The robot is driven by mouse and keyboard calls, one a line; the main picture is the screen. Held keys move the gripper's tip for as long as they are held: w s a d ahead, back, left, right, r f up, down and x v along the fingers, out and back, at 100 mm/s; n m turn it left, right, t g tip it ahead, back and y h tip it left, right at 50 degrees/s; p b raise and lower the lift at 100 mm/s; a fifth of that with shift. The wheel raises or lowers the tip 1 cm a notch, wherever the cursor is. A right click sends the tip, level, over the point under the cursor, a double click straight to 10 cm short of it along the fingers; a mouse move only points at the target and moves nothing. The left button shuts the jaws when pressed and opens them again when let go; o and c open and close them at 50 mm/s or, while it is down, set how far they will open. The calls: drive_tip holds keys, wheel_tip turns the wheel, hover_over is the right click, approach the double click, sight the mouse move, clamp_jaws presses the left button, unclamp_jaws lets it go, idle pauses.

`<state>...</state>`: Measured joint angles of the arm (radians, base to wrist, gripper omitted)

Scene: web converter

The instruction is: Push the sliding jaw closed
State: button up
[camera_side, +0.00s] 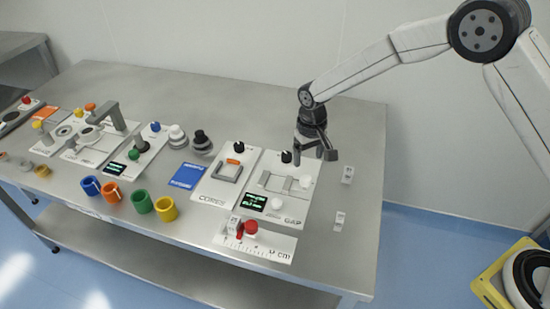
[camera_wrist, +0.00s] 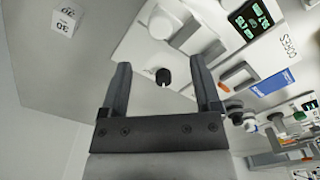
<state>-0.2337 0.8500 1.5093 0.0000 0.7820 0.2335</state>
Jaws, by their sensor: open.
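The white GAP panel (camera_side: 268,216) lies on the steel table and carries a light grey jaw fixture (camera_side: 285,183). A white round knob (camera_side: 306,181) sits at the fixture's right side; it also shows large in the wrist view (camera_wrist: 161,26). I cannot clearly tell the sliding jaw from the fixed one. Grey blocks of the fixture show in the wrist view (camera_wrist: 212,52). My gripper (camera_side: 316,157) is open and empty, above the panel's far right edge. In the wrist view, the black knob (camera_wrist: 163,77) appears between the fingers, apart from them.
The CORES panel (camera_side: 215,193) with an orange-topped latch adjoins on the left. A ruler plate with a red knob (camera_side: 251,227) lies in front.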

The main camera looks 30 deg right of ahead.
sight(306, 178)
drive_tip(key=shift+f, duration=0.1)
drive_tip(key=shift+f, duration=3.8)
drive_tip(key=shift+c, duration=0.2)
clamp_jaws()
